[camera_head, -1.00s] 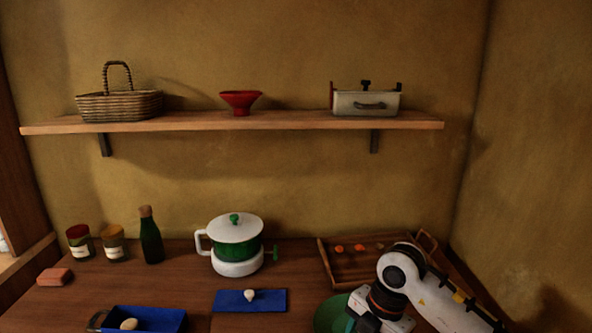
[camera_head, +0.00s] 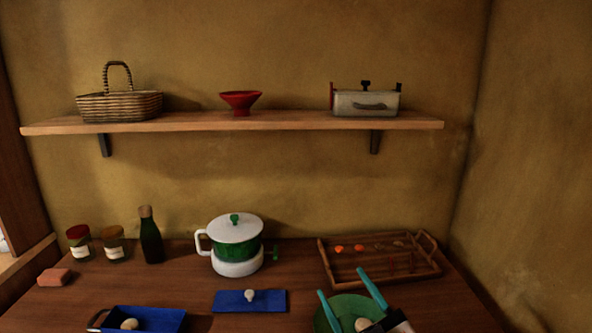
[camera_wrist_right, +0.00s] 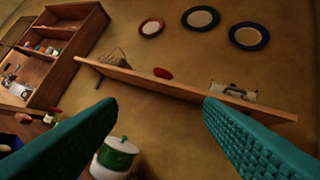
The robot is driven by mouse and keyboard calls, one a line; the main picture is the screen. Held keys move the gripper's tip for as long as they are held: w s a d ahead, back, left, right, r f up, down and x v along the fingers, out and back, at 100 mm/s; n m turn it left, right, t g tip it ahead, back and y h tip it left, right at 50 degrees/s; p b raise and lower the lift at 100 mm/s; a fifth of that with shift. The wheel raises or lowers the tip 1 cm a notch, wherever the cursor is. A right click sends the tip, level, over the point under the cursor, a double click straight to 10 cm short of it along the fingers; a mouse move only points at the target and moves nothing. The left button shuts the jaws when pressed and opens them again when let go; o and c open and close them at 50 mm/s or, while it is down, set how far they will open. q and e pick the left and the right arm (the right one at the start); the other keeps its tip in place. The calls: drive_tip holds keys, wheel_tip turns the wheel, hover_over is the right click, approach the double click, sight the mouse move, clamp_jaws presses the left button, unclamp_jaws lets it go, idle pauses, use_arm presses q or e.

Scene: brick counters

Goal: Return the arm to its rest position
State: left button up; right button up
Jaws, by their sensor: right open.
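My right gripper (camera_head: 341,282) shows at the bottom right of the head view, with two teal fingers spread wide apart and pointing up and away. Nothing is between the fingers. They are seen over the green plate (camera_head: 347,302) and hide part of it. In the right wrist view my right gripper (camera_wrist_right: 160,105) has its ribbed teal fingers apart, facing the wall and the shelf (camera_wrist_right: 180,87). Most of the right arm is outside the head view. My left gripper is not in view.
A wooden tray (camera_head: 345,270) lies behind the plate. A white and green pot (camera_head: 236,250) stands mid-counter, behind a blue lid (camera_head: 228,301). A blue box (camera_head: 160,320), a bottle (camera_head: 151,240) and jars (camera_head: 113,246) are at left. Bare counter lies at right.

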drive_tip(key=s+d+f+m+g+h, duration=0.35)
drive_tip(key=d+f+m+h, duration=0.2)
drive_tip(key=f, duration=0.35)
drive_tip(key=s+d+f+m+g+h, duration=0.3)
drive_tip(key=d+f+m+g+h, duration=0.15)
drive_tip(key=d+f+h, duration=0.4)
drive_tip(key=s+a+f+n+g+y, duration=0.1)
drive_tip(key=s+f+g, duration=0.3)
drive_tip(key=s+f, duration=0.3)
drive_tip(key=s+a+f+g+y, duration=0.15)
drive_tip(key=s+f+g, duration=0.35)
drive_tip(key=s, duration=0.5)
wheel_tip(320, 180, down, 28)
drive_tip(key=s+g, duration=0.1)
drive_tip(key=s, duration=0.1)
drive_tip(key=s+d+f, duration=0.2)
drive_tip(key=s+f, duration=0.5)
drive_tip(key=s, duration=0.1)
drive_tip(key=s+d+f+g, duration=0.1)
drive_tip(key=s+f, duration=0.6)
drive_tip(key=s, duration=0.1)
drive_tip(key=shift+d+n+g, duration=0.3)
drive_tip(key=shift+d, duration=0.05)
